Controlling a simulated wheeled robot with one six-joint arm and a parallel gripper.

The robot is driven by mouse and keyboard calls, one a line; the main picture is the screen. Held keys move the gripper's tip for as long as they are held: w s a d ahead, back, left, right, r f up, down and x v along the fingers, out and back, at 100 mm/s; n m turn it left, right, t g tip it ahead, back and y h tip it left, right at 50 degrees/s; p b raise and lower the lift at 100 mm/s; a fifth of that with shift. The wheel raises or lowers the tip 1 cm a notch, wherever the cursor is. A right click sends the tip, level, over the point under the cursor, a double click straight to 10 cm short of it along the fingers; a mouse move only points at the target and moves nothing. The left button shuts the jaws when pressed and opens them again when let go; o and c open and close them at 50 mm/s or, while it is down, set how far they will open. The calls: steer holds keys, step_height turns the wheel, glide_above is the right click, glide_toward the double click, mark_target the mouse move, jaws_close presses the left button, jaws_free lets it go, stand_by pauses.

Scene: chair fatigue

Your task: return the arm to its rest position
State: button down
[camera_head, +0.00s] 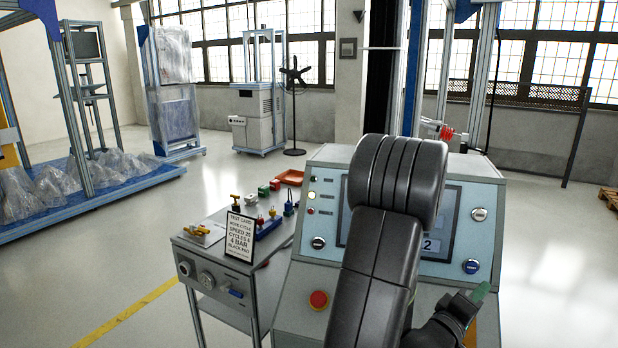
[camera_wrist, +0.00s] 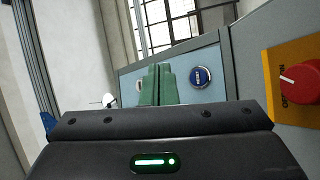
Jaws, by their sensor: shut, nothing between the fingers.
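My arm rises in front of the grey control console (camera_head: 330,165) in the head view and hides much of its screen (camera_head: 452,210). My gripper (camera_head: 480,292) is low at the right, in front of the console's lower right part. Its green fingertips show below the blue button (camera_head: 471,267). In the wrist view my gripper (camera_wrist: 158,70) has its two green fingers together, with nothing between them. The blue button (camera_wrist: 200,77) appears just right of the fingertips, on the panel behind; I see no contact with it.
A red push button (camera_head: 318,299) sits on the console front. Left of it stands a side table (camera_head: 205,262) with a test card (camera_head: 240,237).

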steer(key=shift+w, duration=0.1)
steer(key=w, duration=0.1)
steer(key=w+d+f+b, duration=0.1)
steer(key=w, duration=0.1)
steer(key=w+b, duration=0.1)
steer(key=shift+w+d+f, duration=0.25)
steer(key=shift+w+f, duration=0.05)
steer(key=shift+w, duration=0.1)
